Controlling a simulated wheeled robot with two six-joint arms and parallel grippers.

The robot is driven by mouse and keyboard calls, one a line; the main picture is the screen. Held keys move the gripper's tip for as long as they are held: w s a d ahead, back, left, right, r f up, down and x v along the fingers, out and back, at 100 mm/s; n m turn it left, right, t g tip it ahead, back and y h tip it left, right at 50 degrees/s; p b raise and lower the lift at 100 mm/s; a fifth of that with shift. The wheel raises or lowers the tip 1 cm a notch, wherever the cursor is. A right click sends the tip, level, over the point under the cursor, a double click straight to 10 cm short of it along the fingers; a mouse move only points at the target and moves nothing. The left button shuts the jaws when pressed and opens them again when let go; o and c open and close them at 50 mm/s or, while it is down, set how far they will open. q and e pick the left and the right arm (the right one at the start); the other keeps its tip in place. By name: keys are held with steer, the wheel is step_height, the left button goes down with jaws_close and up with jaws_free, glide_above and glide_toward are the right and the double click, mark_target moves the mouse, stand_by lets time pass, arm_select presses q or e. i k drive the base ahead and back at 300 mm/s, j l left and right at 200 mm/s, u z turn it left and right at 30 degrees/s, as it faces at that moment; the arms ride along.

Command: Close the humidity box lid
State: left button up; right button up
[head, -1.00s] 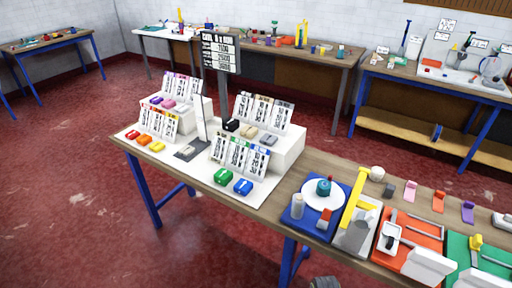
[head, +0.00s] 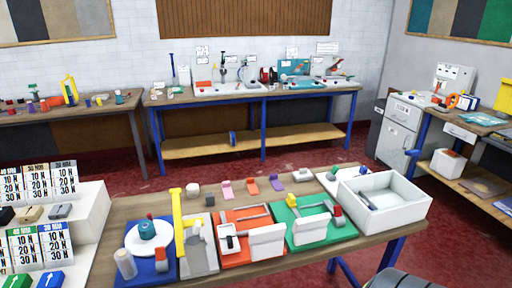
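No box that I can name for sure as the humidity box is in view, and I make out no lid. An open white box (head: 408,216) stands at the right end of the near table, with a grey tool (head: 367,201) inside. A closed-looking white box (head: 447,164) sits on the lower shelf of the right-hand bench; its details are too small to tell. Neither of my grippers is in view.
The near table (head: 340,241) also holds a blue board (head: 160,272), an orange fixture (head: 262,216) and a green fixture (head: 300,236). A back bench (head: 255,95) and a right bench (head: 460,130) carry tools. Red floor between them is clear.

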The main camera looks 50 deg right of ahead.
mark_target(412, 153)
steer(key=z, duration=2.6)
